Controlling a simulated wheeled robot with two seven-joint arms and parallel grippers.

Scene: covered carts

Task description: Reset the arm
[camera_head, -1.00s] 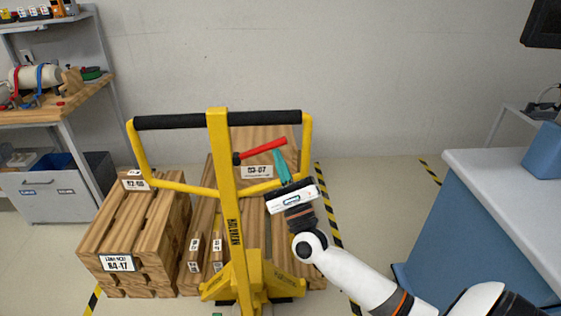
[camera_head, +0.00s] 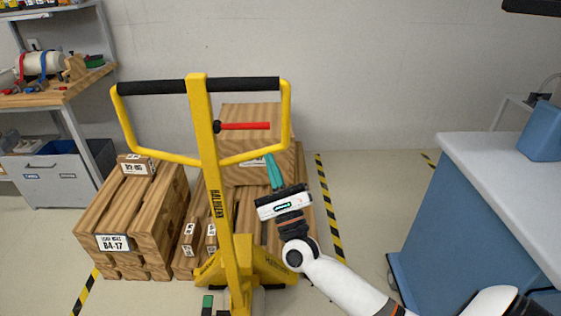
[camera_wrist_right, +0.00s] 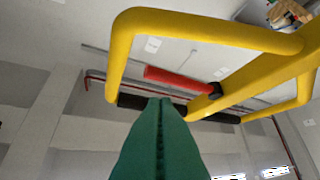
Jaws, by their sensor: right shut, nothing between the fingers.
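My right arm comes in from the lower right in the head view. Its gripper (camera_head: 270,158) has teal fingers pressed together with nothing between them, pointing up. It is at the right of the yellow pallet jack (camera_head: 217,190). A red lever (camera_head: 245,126) with a black pivot end juts right from the jack's upright, about level. The fingertips are below the lever's free end and look apart from it. In the right wrist view the shut teal fingers (camera_wrist_right: 161,108) point toward the red lever (camera_wrist_right: 180,80) and the yellow handle frame (camera_wrist_right: 200,28).
Wooden pallets (camera_head: 135,215) stand left of the jack and a wooden crate (camera_head: 255,112) behind its handle. A blue counter (camera_head: 440,215) is at the right. A workbench (camera_head: 50,95) is at the left. Floor between the jack and counter is open.

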